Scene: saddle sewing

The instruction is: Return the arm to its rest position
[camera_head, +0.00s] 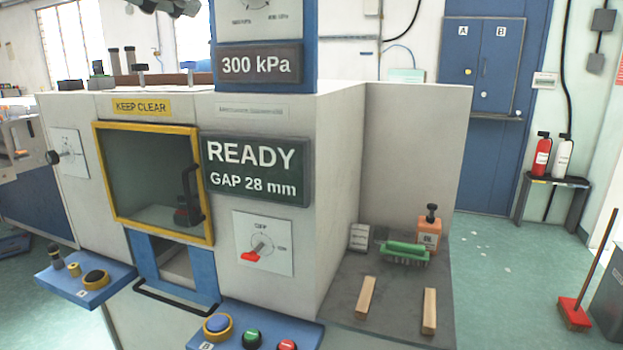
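At the top edge, left of the blue column, a dark jointed part (165,6) is cut off by the frame. It looks like part of my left gripper, but its fingertips are not clear and I cannot tell whether it is open or shut. It is above the press machine (337,150) and apart from it. My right gripper is not in view.
The machine has a yellow-framed window (150,180), a READY display (257,170) and a red-handled switch (258,250). Button panels (85,284) jut from its front. A grey side shelf (395,305) holds a green brush-like tool (403,251), an orange bottle (429,232) and wooden strips (366,297).

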